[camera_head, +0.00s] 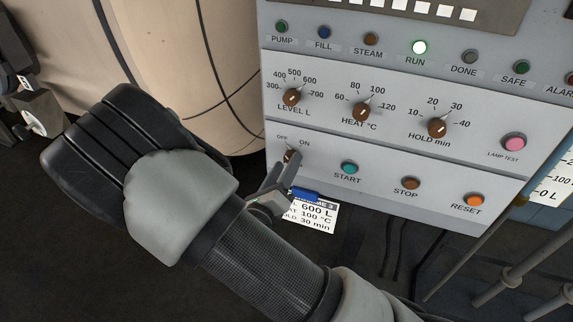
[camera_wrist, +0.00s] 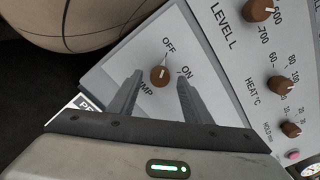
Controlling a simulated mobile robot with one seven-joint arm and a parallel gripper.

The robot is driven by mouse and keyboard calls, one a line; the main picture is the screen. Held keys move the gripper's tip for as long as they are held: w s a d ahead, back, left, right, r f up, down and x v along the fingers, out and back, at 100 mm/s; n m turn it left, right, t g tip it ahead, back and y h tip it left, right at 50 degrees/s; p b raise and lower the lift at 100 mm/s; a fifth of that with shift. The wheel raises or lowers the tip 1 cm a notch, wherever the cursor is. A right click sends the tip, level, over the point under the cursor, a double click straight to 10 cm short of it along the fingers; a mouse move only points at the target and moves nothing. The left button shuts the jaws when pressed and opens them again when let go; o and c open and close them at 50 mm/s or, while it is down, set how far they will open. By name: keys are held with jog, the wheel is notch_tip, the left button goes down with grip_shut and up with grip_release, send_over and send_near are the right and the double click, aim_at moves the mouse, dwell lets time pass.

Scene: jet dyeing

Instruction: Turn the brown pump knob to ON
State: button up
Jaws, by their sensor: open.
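The brown pump knob (camera_wrist: 160,77) is on the lower left of the grey control panel, with OFF and ON printed beside it. In the wrist view its pale pointer aims toward OFF. In the head view the knob (camera_head: 289,155) is partly hidden by my gripper (camera_head: 287,166). My gripper is open in front of the panel, and in the wrist view its two fingers (camera_wrist: 159,80) appear on either side of the knob. I cannot tell whether either finger touches it.
The level (camera_head: 291,97), heat (camera_head: 361,112) and hold (camera_head: 437,128) knobs sit above on the panel. Start (camera_head: 349,168), stop (camera_head: 411,184) and reset (camera_head: 474,200) buttons are to the right. The RUN lamp (camera_head: 419,47) is lit.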

jog(key=shift+w+d, duration=0.2)
jog(key=shift+w, duration=0.45)
jog(key=c, duration=1.1)
jog(key=shift+o, duration=0.2)
